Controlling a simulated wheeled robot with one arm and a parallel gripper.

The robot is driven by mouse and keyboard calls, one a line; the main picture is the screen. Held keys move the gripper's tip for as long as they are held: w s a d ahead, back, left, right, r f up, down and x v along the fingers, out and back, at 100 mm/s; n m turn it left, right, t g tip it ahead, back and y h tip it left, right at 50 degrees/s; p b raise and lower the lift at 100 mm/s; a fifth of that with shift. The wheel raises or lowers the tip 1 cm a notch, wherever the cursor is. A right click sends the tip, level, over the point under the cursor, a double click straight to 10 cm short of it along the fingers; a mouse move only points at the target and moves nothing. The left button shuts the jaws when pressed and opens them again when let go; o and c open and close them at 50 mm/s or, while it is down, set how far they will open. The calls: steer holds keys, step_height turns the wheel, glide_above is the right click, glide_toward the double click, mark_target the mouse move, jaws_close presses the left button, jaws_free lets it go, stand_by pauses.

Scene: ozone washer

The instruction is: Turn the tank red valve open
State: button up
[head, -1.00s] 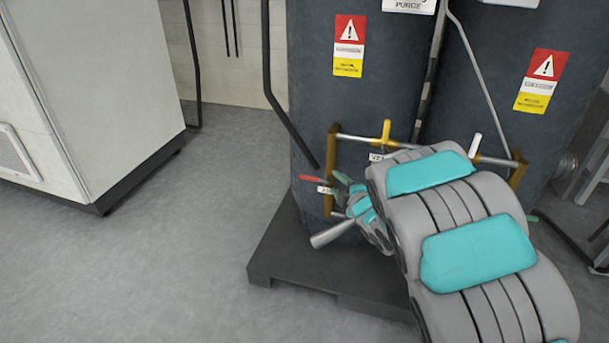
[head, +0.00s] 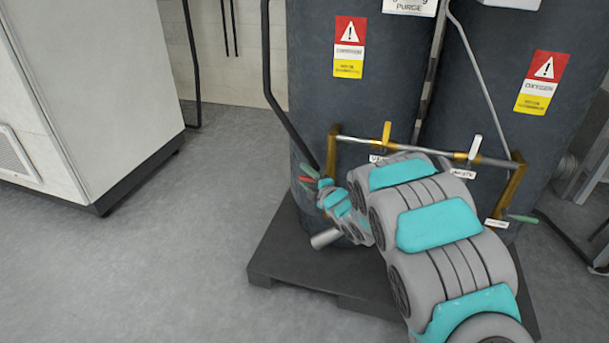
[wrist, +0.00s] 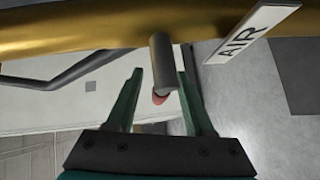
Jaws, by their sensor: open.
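The red valve handle (head: 308,181) is at the left end of the tank's piping, low on the left dark tank (head: 370,100). My gripper (head: 303,177) is at the handle, with its green fingers apart above and below it in the head view. In the wrist view my gripper (wrist: 162,75) is open, with one finger on each side of a grey valve stem (wrist: 160,62). A small part of the red handle (wrist: 160,97) shows between the fingers. Gaps seem to remain on both sides; contact is not clear. My wrist hides part of the valve in the head view.
A gold pipe (wrist: 100,27) crosses close in front of the fingertips, with an AIR tag (wrist: 250,35) at the right. A yellow handle (head: 386,133) and a white handle (head: 475,144) stand on the upper pipe. A white cabinet (head: 90,90) stands left; floor between is clear.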

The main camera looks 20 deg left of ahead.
steer(key=shift+w+a, duration=0.25)
steer(key=shift+w, duration=0.1)
steer(key=shift+f, duration=0.1)
jaws_close()
stand_by(1.1)
